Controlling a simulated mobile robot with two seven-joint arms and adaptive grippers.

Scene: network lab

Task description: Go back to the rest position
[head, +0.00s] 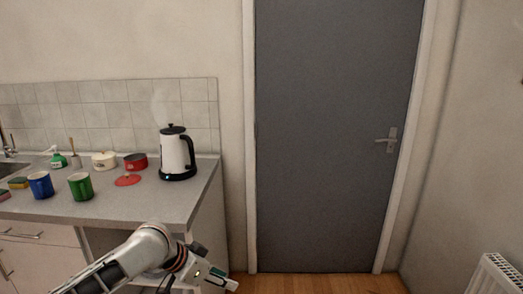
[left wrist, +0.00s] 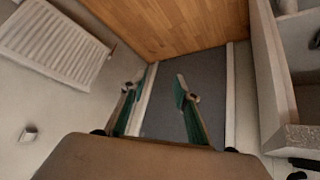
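My left arm comes in from the lower left in the head view, and its gripper (head: 214,280) is in front of the counter's right end, below the countertop. In the left wrist view the two fingers of the left gripper (left wrist: 155,88) stand apart with nothing between them. Behind them are the grey door and the wooden floor. My right gripper is in neither view.
The grey counter (head: 130,208) holds a steaming white kettle (head: 173,155), a blue mug (head: 40,185), a green mug (head: 80,186), red and cream pots and a red lid (head: 127,180). A closed grey door (head: 330,130) and a radiator (head: 495,275) stand to the right.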

